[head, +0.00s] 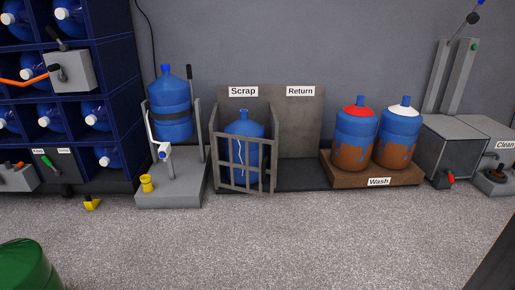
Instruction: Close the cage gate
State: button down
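The cage (220,113) stands against the back wall under a "Scrap" sign (243,91). Its grey barred gate (238,165) spans most of the front. The gate's right end looks lower and nearer to me than its left end, so it appears slightly ajar; I cannot see a latch clearly. A blue bottle (244,127) with a pale crack-like line stands upright inside, behind the bars. My gripper is not in view.
Right of the cage is an empty "Return" bay (300,174), then a wooden "Wash" platform (372,173) with two stained bottles. A bottle stand (172,190) is at left. A green rounded object (26,265) is at lower left. The floor in front is clear.

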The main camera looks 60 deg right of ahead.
aim_at(262, 170)
jog(key=u, duration=0.2)
jog(key=i, duration=0.95)
jog(key=z, duration=0.25)
